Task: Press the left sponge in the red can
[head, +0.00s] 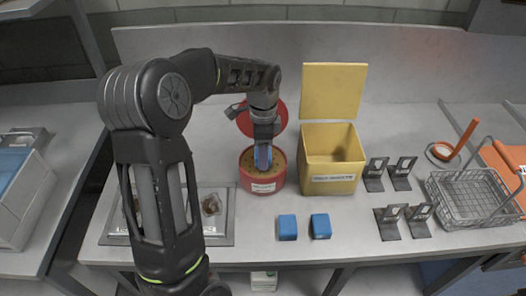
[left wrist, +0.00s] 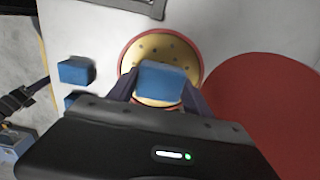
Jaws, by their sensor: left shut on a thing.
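The red can (head: 263,186) stands open on the bench, with a yellowish perforated plate inside its rim, also visible in the left wrist view (left wrist: 150,46). Its round red lid (head: 279,115) is raised at the back and fills the right of the left wrist view (left wrist: 270,115). My left gripper (head: 263,150) points down over the can, shut on a blue sponge (left wrist: 161,82). The sponge is over the can's opening; I cannot tell whether it touches the plate. Two other blue sponges (head: 287,228) (head: 320,226) lie on the bench in front. My right gripper is not in view.
An open yellow box (head: 331,185) with a raised lid stands right of the can. Several dark metal stands (head: 388,222) and a wire basket (head: 467,196) are farther right. A metal tray (head: 220,232) lies at left, partly behind my arm.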

